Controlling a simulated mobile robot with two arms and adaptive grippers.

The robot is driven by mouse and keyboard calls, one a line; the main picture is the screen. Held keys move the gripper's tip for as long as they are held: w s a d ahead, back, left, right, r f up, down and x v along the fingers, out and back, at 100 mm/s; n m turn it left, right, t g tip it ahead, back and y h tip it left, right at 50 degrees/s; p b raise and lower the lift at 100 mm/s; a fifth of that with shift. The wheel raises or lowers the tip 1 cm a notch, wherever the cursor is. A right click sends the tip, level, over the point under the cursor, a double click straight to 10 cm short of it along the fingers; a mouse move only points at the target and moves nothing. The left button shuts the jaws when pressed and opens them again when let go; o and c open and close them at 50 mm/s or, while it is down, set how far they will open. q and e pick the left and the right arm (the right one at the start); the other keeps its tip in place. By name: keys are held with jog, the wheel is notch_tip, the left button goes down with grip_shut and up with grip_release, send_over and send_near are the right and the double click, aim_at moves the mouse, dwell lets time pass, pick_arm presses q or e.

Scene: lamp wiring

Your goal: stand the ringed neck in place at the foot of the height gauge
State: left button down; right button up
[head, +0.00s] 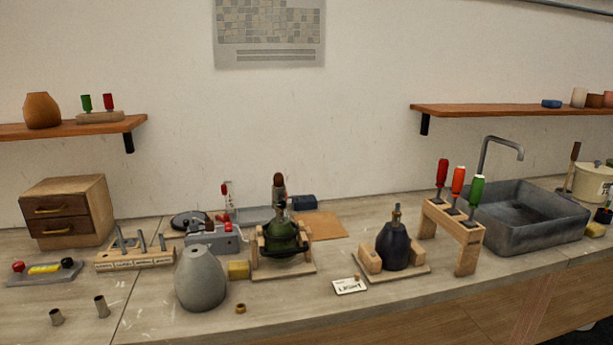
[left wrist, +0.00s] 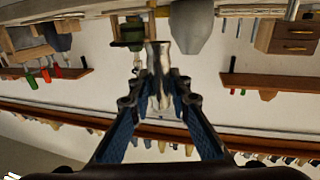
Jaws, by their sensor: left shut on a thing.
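My left gripper (left wrist: 160,88) shows only in the left wrist view, where the scene appears upside down. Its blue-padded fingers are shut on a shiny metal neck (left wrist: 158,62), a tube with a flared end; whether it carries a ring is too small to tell. My right gripper is in neither view.
A grey vase-shaped body (head: 201,279) stands at the front. A green lamp body (head: 284,235) and a dark one (head: 395,244) sit in wooden cradles. The front middle is mostly clear.

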pick_arm(q)
jog(key=w+a+r+y, duration=0.1)
jog(key=w+a, duration=0.7)
jog(key=w, duration=0.6)
jog(key=w+a+r+n+y, duration=0.1)
jog(key=w+a+r, duration=0.4)
jog(key=a, duration=0.3)
jog(key=w+a+r+n+y, duration=0.2)
jog(key=w+a+r, duration=0.3)
jog(key=a+r, duration=0.2)
jog(key=shift+w+a+g+y, duration=0.15)
jog(key=shift+a+g+y, duration=0.15)
jog(key=shift+a, duration=0.2)
notch_tip(320, 180, down, 20)
jog(key=shift+r+p, duration=0.2)
jog(key=shift+p, duration=0.25)
